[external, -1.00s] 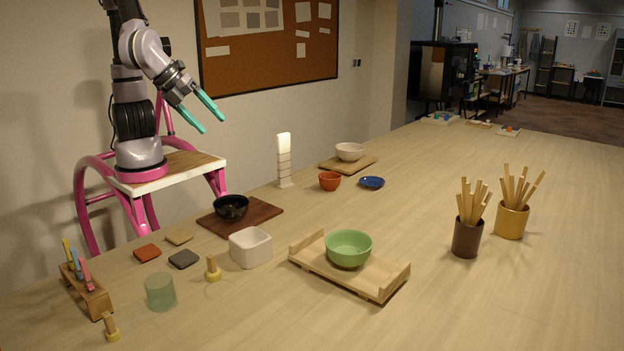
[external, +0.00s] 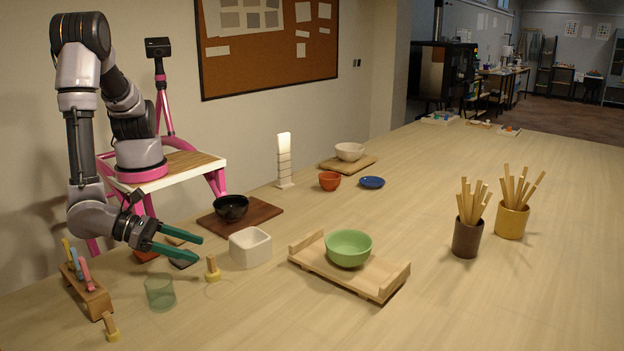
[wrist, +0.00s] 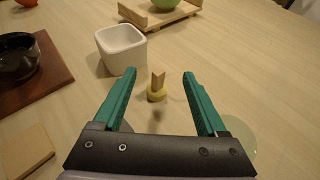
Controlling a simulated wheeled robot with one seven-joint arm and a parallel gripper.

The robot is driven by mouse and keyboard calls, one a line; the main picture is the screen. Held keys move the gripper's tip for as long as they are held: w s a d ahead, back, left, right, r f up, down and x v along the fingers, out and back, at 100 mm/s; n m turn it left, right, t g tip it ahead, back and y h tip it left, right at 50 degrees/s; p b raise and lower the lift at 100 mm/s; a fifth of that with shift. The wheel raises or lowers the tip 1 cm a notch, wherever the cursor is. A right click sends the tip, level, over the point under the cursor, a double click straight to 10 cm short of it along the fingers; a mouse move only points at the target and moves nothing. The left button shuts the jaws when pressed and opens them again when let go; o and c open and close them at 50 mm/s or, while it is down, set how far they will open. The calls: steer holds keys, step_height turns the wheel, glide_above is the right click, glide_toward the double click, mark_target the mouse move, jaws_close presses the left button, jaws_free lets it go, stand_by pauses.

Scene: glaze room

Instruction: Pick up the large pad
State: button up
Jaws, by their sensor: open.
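A round yellow pad with an upright wooden handle (external: 212,270) stands on the table between the white square bowl and the green glass cup; I take it for the large pad. It also shows in the wrist view (wrist: 157,93), ahead of and between my fingers. My gripper (external: 201,251) has two green fingers and is open and empty. Its fingertips are close to the pad's handle, apart from it. A similar, smaller-looking yellow pad (external: 112,334) is at the near end of the wooden tool rack.
The white square bowl (external: 250,248) is just beyond the pad. The glass cup (external: 160,292) and the tool rack (external: 96,299) are on the near side. A dark board (external: 268,212) bears a black bowl. Flat square tiles lie partly under my gripper.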

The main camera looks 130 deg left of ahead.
mark_target(208, 271)
step_height(208, 271, down, 2)
steer(key=shift+f, duration=0.1)
step_height(208, 271, down, 4)
steer(key=shift+r, duration=0.15)
steer(key=shift+x, duration=1.45)
steer(key=shift+r, duration=0.25)
jaws_close()
